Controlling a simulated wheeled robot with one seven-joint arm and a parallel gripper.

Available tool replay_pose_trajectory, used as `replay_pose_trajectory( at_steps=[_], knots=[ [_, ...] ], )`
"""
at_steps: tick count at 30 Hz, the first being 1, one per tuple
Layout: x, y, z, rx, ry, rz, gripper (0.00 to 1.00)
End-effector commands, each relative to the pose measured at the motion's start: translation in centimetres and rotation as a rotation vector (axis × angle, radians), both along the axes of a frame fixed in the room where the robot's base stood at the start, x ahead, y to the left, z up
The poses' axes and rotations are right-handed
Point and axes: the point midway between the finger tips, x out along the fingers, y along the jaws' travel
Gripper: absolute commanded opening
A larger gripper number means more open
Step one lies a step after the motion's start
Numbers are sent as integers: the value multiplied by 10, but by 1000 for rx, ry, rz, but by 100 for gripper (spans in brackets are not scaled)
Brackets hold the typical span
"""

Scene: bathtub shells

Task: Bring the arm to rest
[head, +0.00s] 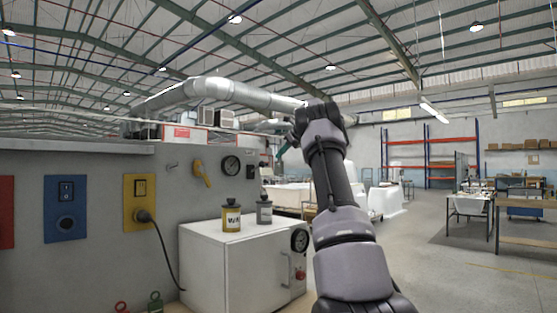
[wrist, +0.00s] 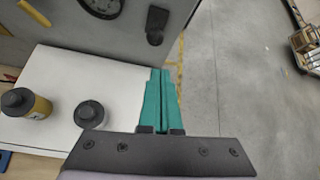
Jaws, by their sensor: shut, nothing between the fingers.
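My gripper has two teal fingers. In the wrist view the fingers (wrist: 160,75) lie together with nothing between them. They are over the right edge of the white cabinet top, with the grey floor beyond. In the head view my gripper (head: 280,153) shows as a small bit of teal, mostly hidden behind my raised dark arm.
A white cabinet (head: 212,272) with a gauge stands left of my arm. A yellow-labelled canister (head: 231,217) and a grey canister (head: 264,213) stand on it. A grey panel wall (head: 95,185) is behind. A workbench (head: 528,216) is at right; the floor (head: 430,270) between is clear.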

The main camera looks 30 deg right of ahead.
Motion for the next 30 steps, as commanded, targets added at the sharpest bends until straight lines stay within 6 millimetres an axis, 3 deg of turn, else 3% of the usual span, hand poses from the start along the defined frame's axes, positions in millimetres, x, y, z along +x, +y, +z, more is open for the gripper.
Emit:
replay_pose_trajectory(
  at_steps=[17, 20, 23, 30],
  knots=[
    [-7, 7, 6, -26, -5, 21, 0],
    [-28, 25, 18, -97, -17, 76, 0],
    [-62, 55, 30, -212, -32, 174, 0],
    [-168, 139, 33, -546, -76, 486, 0]
  ],
)
